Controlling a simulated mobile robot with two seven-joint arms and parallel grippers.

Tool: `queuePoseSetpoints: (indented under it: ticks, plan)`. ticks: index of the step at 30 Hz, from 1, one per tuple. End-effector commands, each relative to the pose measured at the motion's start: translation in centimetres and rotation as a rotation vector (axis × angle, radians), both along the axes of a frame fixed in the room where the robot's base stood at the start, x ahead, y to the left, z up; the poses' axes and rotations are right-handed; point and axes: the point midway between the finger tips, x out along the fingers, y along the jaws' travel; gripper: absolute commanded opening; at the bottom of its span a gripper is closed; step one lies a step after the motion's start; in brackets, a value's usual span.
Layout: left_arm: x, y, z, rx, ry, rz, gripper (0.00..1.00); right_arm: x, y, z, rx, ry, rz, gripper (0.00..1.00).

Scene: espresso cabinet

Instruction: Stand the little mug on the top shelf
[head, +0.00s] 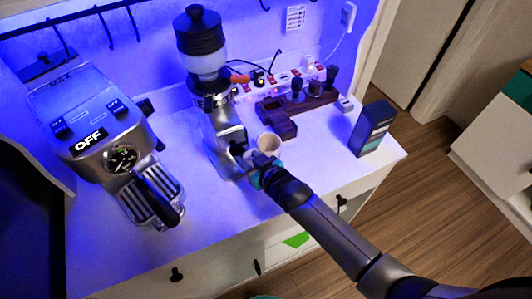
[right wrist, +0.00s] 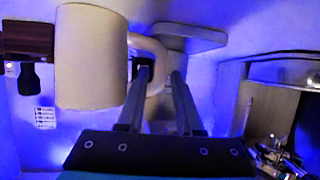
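The little mug (head: 268,142) is cream-coloured and stands out beside the grinder in the head view. In the right wrist view the mug (right wrist: 92,58) fills the upper left, with its curved handle to the right. My right gripper (right wrist: 162,72) has one finger inside the handle loop and one outside, and the handle fills the gap between them. In the head view the right gripper (head: 257,165) is just in front of the mug, partly hiding it. Whether the mug touches the counter is unclear. My left gripper is not in view. I cannot make out the top shelf.
The grinder (head: 205,60) stands close left of the mug, and the espresso machine (head: 95,130) farther left. A wooden tool block (head: 275,122) is behind the mug. A dark box (head: 372,128) stands at the right. The counter front (head: 220,220) is clear.

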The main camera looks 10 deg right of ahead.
Motion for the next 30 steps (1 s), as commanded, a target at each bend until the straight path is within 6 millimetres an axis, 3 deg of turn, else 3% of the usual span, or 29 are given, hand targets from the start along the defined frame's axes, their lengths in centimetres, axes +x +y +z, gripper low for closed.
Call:
queuePoseSetpoints:
  ticks: [5, 14, 30]
  plan:
    - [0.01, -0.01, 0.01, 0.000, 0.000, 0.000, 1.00, -0.02, 0.02, 0.03, 0.000, 0.000, 0.000, 0.32]
    - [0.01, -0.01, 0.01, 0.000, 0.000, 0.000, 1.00, -0.04, 0.00, 0.02, 0.000, 0.000, 0.000, 0.00]
    - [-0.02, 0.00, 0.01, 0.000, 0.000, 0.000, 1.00, -0.05, -0.02, 0.01, 0.000, 0.000, 0.000, 0.00]
